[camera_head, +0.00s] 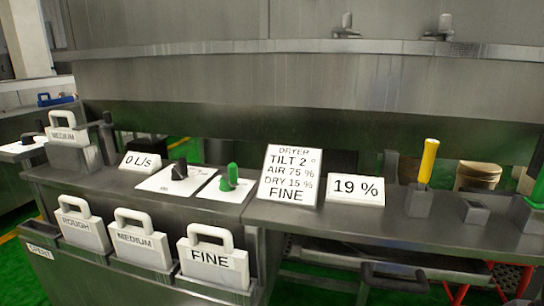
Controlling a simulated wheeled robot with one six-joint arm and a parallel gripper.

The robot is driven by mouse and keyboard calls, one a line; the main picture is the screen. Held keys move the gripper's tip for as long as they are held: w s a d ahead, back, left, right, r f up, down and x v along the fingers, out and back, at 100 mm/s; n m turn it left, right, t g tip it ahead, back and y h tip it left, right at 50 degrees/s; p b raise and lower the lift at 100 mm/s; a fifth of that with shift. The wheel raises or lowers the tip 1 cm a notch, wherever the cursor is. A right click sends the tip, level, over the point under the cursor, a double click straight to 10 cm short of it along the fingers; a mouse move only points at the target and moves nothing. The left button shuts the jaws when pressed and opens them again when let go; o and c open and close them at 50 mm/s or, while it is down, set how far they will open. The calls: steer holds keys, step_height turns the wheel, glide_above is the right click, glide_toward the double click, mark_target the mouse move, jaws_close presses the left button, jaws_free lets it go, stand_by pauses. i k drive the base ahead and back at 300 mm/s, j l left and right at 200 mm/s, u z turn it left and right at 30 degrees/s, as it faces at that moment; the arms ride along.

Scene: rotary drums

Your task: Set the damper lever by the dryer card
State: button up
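The dryer card (290,176) stands on the grey counter at the middle and reads DRYER, TILT 2°, AIR 75 %, DRY 15 %, FINE. A lever with a yellow grip (428,161) stands nearly upright, leaning slightly right, in a grey block (418,201) right of the card. No label names it as the damper lever. A black knob (180,170) and a green knob (229,177) sit on white plates left of the card; the plates' markings are too small to read. My gripper is not in view.
Signs read 19 % (356,189) and 0 L/s (142,162). Handled plates marked ROUGH (80,229), MEDIUM (142,243) and FINE (209,264) hang in front; another MEDIUM plate (66,135) stands at left. A small grey block (475,212) is right of the yellow lever. A large metal drum (300,85) fills the back.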

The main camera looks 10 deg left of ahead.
mark_target(180, 168)
steer(key=u, duration=1.4)
